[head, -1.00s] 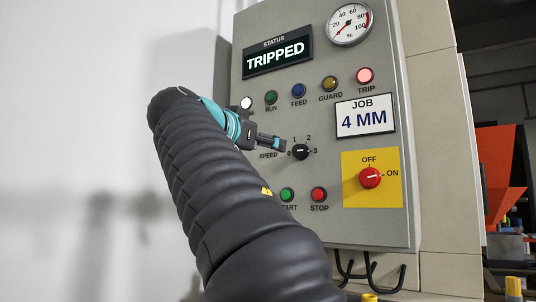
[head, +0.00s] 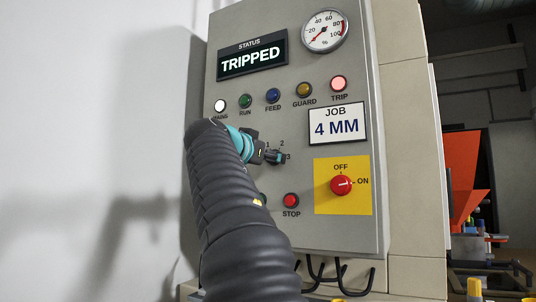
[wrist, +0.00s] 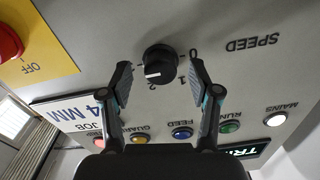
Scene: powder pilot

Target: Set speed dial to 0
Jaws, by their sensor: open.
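The speed dial (wrist: 161,65) is a round black knob with a white mark, on the grey panel. In the upside-down wrist view its mark points left, towards the side past 2, where the 3 is hidden by a finger. The 0, 1 and 2 labels show around it. My gripper (wrist: 161,84) is open, with one finger on each side of the dial and a visible gap to each; contact cannot be told. In the head view my gripper (head: 273,157) is at the dial and covers most of it.
The grey panel (head: 235,95) carries a TRIPPED display (head: 252,56), a gauge (head: 325,31), lamps and a job card (head: 337,124). A red OFF/ON switch (head: 341,185) on a yellow plate and a red STOP button (head: 291,200) lie near the dial. Black hooks (head: 335,278) hang below.

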